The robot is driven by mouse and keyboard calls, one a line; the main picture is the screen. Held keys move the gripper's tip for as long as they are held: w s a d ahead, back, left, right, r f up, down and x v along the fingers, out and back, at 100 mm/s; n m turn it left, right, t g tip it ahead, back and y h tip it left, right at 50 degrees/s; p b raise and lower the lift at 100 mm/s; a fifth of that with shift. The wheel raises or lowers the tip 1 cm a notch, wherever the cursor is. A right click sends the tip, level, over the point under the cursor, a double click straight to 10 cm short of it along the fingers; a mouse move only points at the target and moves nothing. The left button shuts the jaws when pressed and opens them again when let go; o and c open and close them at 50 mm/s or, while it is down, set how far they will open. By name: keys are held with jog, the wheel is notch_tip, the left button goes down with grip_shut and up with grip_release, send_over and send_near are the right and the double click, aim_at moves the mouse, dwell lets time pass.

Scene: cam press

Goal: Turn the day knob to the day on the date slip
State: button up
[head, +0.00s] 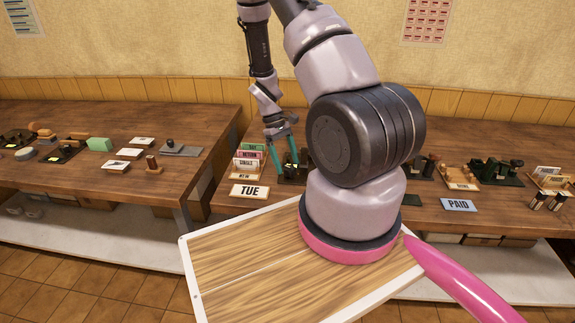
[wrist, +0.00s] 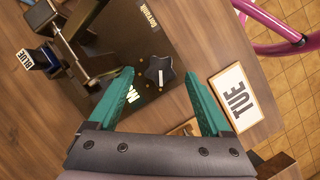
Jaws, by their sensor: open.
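The date slip (head: 250,191) is a white card reading TUE near the front edge of the table; it also shows in the wrist view (wrist: 238,97), right of my gripper. The day knob (wrist: 160,71) is dark and star-shaped with a short white mark, on the dark base plate (wrist: 182,30) of the press. A white day label (wrist: 126,94), partly hidden by the left finger, seems to start with MO. My gripper (head: 283,148) is open, its teal fingers (wrist: 160,76) on either side of the knob in the picture. I cannot tell whether they touch it.
A bottle marked BLUE (wrist: 38,60) stands beside the press. A rack of coloured cards (head: 248,160) stands behind the slip. A blue PAID card (head: 458,204) and other stamping tools lie to the right. Another table (head: 60,190) stands left across a gap.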

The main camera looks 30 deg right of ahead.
jog(key=shift+s+d+f, duration=0.1)
jog(key=shift+s+f, duration=0.2)
jog(key=shift+f, duration=0.35)
grip_shut()
jog(key=shift+m, duration=0.4)
jog(key=shift+d+m+y, duration=0.2)
jog(key=shift+m+y, duration=0.4)
jog(key=shift+m, duration=0.6)
jog(key=shift+d+m+y, duration=0.15)
jog(key=shift+m+y, duration=0.75)
jog(key=shift+m, duration=1.4)
